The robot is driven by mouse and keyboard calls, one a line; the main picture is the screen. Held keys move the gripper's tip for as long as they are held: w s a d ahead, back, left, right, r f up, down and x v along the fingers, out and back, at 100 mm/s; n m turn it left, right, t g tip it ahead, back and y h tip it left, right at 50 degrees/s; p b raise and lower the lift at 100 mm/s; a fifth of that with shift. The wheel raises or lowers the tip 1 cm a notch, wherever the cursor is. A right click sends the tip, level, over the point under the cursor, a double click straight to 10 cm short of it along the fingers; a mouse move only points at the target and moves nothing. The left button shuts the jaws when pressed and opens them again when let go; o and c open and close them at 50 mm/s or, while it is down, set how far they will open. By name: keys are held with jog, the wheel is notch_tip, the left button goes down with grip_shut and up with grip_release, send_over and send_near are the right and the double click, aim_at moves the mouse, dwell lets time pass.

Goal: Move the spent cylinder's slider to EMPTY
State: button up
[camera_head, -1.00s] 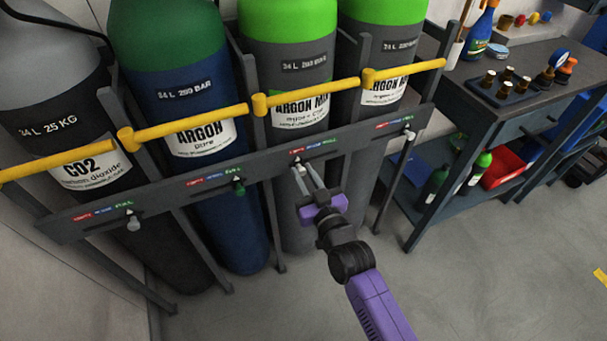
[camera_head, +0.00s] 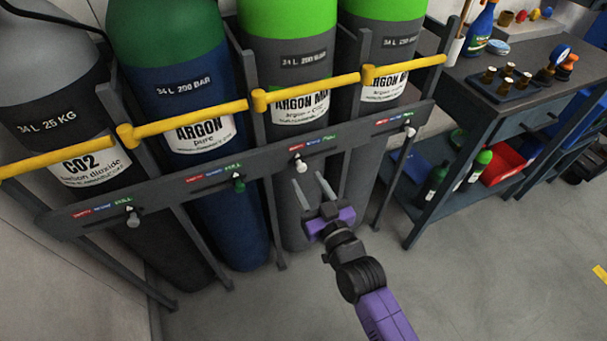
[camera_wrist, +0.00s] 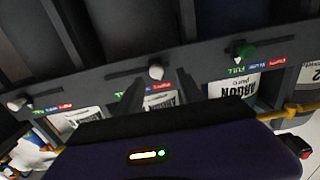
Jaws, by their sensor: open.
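The slider rail (camera_head: 262,172) runs across the front of the gas cylinder rack, with red, blue and green labels above each knob. The pale knob (camera_head: 300,165) of the third cylinder from the left, a green-topped argon mix cylinder (camera_head: 288,50), sits by its red label, at the left end. The same knob shows in the wrist view (camera_wrist: 156,72), by the red label. My gripper (camera_head: 309,179) is open and empty, its fingertips just below and in front of this knob, apart from it. The frames do not show which cylinder is spent.
The CO2 knob (camera_head: 133,220), the green argon knob (camera_head: 239,185) and the far right knob (camera_head: 410,132) sit by their green labels. Yellow bars (camera_head: 190,122) cross the cylinders. A workbench (camera_head: 490,115) stands at the right. The floor in front is clear.

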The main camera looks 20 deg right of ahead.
jog(key=shift+s, duration=1.65)
jog(key=shift+r, duration=0.1)
jog(key=s+r+g+p, duration=0.1)
jog(key=s+r+p, duration=0.2)
jog(key=s, duration=0.9)
jog(key=s+r+g+p, duration=0.1)
jog(key=s+r+p, duration=0.2)
jog(key=s+r, duration=0.5)
jog(key=s+r+g+p, duration=0.1)
jog(key=s+r+p, duration=0.2)
jog(key=s, duration=1.2)
notch_tip(320, 180, up, 3)
jog(key=shift+s+p, duration=0.3)
